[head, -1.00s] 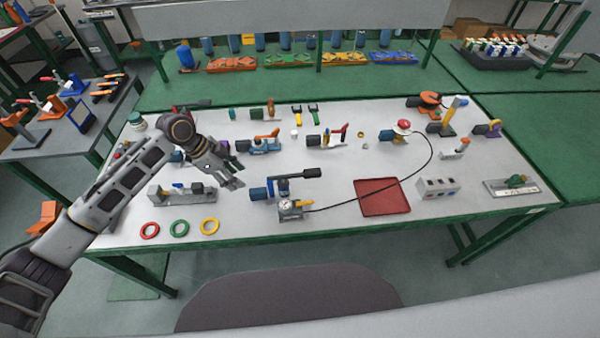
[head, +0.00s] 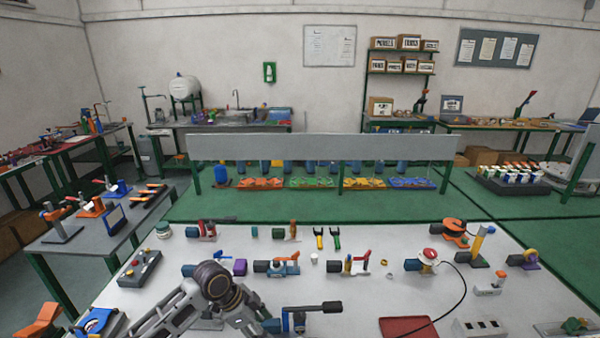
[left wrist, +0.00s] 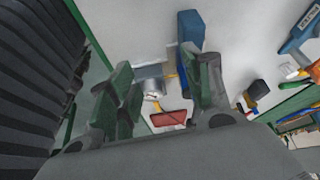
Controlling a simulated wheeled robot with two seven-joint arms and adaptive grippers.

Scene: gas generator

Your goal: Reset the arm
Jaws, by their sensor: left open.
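My left arm comes in from the lower left of the head view. Its gripper (head: 258,326) hangs over the white table (head: 205,251) at the bottom edge, just left of a blue valve with a black lever (head: 312,308). The fingertips are partly cut off there. In the left wrist view the gripper (left wrist: 163,92) has its two fingers wide apart with nothing held between them. A red tray (left wrist: 168,118) shows beyond the fingers, and a blue part (left wrist: 190,30) is near the right finger. My right gripper is in neither view.
Valves and fittings stand in rows on the table, including a red-topped valve (head: 428,262) with a black cable. The red tray also shows in the head view (head: 408,327). A side table (head: 95,232) stands left.

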